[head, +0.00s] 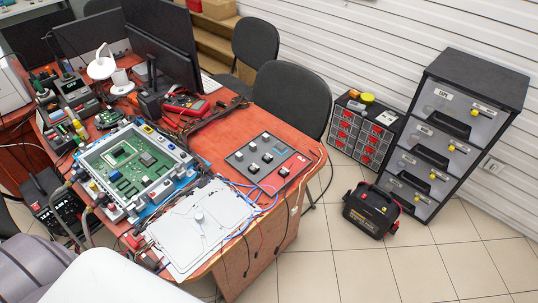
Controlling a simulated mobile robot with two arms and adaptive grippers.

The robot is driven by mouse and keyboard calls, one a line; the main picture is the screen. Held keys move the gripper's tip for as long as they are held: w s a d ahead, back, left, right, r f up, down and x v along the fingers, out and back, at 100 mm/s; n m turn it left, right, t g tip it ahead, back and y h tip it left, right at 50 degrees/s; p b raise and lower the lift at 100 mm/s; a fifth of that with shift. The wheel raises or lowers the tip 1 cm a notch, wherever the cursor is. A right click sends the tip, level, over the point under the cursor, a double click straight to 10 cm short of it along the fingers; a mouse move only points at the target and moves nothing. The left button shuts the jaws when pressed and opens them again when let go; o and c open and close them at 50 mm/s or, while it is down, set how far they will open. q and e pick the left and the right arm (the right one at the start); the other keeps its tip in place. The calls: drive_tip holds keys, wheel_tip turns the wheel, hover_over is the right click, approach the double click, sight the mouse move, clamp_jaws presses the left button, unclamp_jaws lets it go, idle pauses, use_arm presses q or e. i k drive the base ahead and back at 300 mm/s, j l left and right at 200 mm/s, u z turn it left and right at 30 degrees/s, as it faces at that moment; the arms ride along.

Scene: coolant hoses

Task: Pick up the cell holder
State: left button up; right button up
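I cannot tell for certain which thing is the cell holder. A grey panel (242,160) with several small dark and light blocks lies flat on the red-brown desk. A grey frame (165,189) with a green circuit board (128,179) inside sits to its left, with hoses at its near left side. A flat white plate (190,245) lies at the desk's near edge. Neither of my grippers is in view.
The desk (218,129) is crowded with cables, a monitor (160,52) and electronic devices at its left and back. Chairs (282,95) stand behind it. A drawer cabinet (462,105), a small parts cabinet (362,135) and a black case (370,210) stand right. Floor at front right is clear.

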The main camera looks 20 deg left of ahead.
sight(253, 168)
drive_tip(key=u, duration=1.2)
